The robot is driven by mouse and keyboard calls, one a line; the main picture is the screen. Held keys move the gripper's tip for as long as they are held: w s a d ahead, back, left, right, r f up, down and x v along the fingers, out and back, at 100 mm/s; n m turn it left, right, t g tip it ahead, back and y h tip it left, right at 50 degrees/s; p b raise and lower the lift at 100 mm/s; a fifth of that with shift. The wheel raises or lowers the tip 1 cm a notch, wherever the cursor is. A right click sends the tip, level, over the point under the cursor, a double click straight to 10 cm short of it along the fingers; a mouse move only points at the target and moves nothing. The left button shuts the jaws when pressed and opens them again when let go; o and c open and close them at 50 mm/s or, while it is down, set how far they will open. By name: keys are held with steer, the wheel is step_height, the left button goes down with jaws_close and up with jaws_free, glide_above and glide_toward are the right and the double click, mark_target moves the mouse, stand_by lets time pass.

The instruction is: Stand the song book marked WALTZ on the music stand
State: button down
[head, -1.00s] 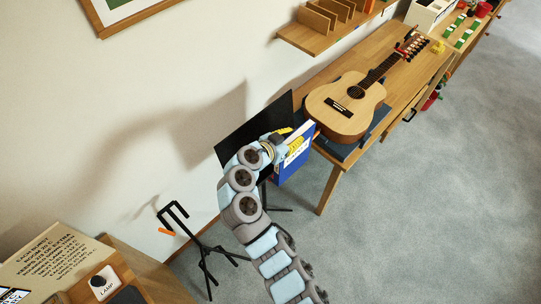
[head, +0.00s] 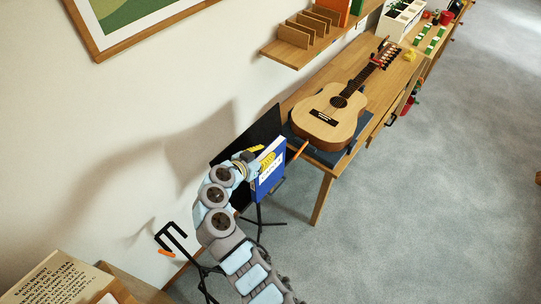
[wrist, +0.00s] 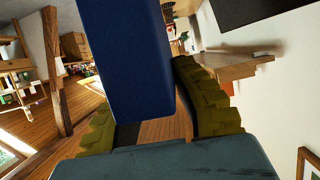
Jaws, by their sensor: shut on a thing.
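A blue song book (head: 268,182) with a white label and a yellow picture is held upright in front of the music stand. Its label is too small to read surely. My gripper (head: 250,160) is shut on its upper part in the head view. The black music stand (head: 262,128) is behind the book and gripper, which hide much of its plate and its ledge. I cannot tell whether the book touches it. In the wrist view the blue book (wrist: 125,65) rises between the yellow-green fingers of my gripper (wrist: 150,100).
A guitar (head: 330,115) lies on a dark pad on the wooden bench (head: 318,192), right of the stand. A wall shelf (head: 300,58) is above. A black stand with hooks (head: 170,238) is at lower left, near a lettered box (head: 55,280). Grey floor is clear at right.

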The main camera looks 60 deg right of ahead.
steer(key=w+d+f+b, duration=0.1)
steer(key=w+f+b, duration=0.2)
steer(key=w, duration=0.2)
steer(key=shift+f, duration=0.3)
stand_by(0.4)
steer(key=shift+b, duration=0.3)
steer(key=c, duration=0.9)
jaws_free()
steer(key=shift+c, duration=0.2)
steer(key=v, duration=1.2)
